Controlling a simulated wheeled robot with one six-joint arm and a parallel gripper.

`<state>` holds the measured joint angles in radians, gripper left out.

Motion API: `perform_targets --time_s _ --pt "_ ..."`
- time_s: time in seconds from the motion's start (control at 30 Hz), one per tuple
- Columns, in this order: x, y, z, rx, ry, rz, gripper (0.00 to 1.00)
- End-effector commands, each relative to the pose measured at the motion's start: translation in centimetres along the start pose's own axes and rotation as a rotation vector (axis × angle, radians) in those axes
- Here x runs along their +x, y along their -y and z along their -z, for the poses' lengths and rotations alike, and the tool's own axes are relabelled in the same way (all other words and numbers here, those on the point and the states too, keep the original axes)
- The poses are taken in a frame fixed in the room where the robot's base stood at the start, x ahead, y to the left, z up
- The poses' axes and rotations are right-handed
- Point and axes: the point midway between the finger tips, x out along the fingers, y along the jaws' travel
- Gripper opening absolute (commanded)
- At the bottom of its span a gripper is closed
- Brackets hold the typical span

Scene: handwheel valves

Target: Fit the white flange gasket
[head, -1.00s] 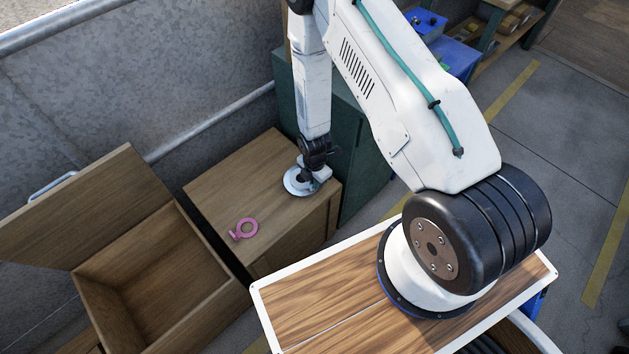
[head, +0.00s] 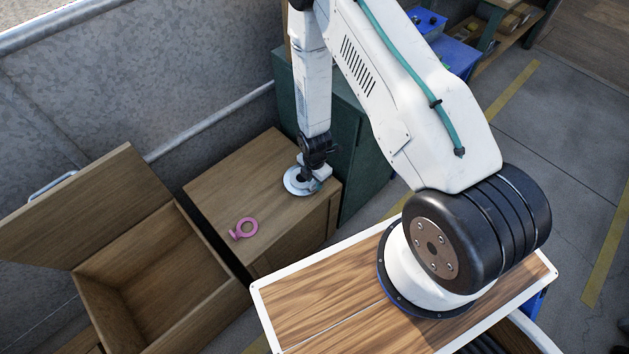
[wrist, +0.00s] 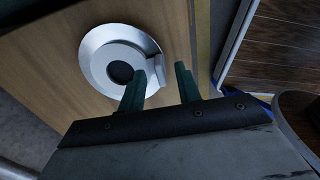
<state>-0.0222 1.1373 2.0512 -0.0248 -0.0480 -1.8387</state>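A round silver flange (head: 291,187) sits on the wooden cabinet top; it also shows in the wrist view (wrist: 91,45). A pale ring with a dark centre hole, which looks like the white gasket (wrist: 108,58), lies flat on the flange face. Its tab points right, toward my fingers. My gripper (wrist: 162,70) is open, with two green fingers apart; the left finger overlaps the flange's edge beside the tab and the right one is clear of it. In the head view my gripper (head: 314,185) is low over the flange's right side. Contact cannot be told.
A pink ring with a tab (head: 246,227) lies on the wooden cabinet (head: 232,180), nearer the front. An open wooden box (head: 150,270) with a raised lid stands at left. A green cabinet (head: 352,150) stands close behind my gripper.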

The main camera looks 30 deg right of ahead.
Motion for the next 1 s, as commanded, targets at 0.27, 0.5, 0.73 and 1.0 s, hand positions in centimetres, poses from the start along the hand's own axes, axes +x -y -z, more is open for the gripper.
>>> perform_targets --time_s 0.27,0.5,0.73,1.0 --pt "-1.7 0.0 0.0 0.000 0.000 -0.001 0.34" --pt "-3.2 0.0 0.0 0.000 0.000 0.000 0.34" --pt "-4.2 0.0 0.0 0.001 0.000 0.000 0.34" --pt "-4.2 0.1 0.0 0.000 0.000 0.001 0.34"
